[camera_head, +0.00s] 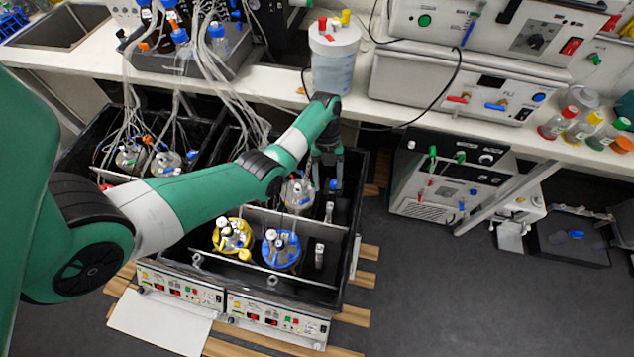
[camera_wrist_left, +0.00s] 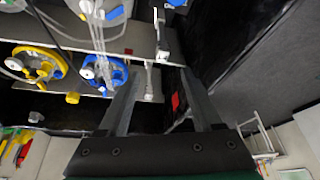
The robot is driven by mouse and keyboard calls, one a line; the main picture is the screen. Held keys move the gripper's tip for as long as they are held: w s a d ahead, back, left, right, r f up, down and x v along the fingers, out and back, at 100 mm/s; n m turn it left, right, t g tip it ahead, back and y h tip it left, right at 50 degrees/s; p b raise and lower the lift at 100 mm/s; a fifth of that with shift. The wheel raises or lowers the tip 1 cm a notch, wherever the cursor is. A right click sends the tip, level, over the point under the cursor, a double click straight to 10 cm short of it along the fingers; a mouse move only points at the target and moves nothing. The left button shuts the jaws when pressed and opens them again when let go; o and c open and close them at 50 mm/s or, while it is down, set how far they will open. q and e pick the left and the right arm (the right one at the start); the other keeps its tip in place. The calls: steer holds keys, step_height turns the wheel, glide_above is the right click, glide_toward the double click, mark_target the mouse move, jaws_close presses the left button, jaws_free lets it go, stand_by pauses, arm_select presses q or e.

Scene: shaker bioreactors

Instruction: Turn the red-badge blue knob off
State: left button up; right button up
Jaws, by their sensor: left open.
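My left gripper (camera_head: 327,184) is open and empty, pointing down over the right side of the black box (camera_head: 350,235). In the left wrist view its two fingers (camera_wrist_left: 160,76) stand apart. A small blue part (camera_head: 333,184) shows by the fingertips in the head view; a blue part also shows at the top of the wrist view (camera_wrist_left: 177,3). A red patch (camera_wrist_left: 175,101) shows between the fingers in the wrist view. I cannot tell which blue part bears a red badge. Another blue knob (camera_head: 495,106) is on the bench instrument, near a red one (camera_head: 457,99). My right gripper is not in view.
A yellow-ringed vessel (camera_head: 231,235) and a blue-ringed vessel (camera_head: 281,249) stand in the box, with metal probes (camera_head: 319,256) to their right. Tubes (camera_head: 225,95) hang behind. A white container (camera_head: 334,60) stands on the bench.

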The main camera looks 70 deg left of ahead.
arm_select(q)
steer(key=s+d+r+p, duration=0.3)
steer(key=s+d+p, duration=0.2)
steer(key=p, duration=0.2)
steer(key=shift+d+r, duration=0.15)
steer(key=shift+d, duration=0.25)
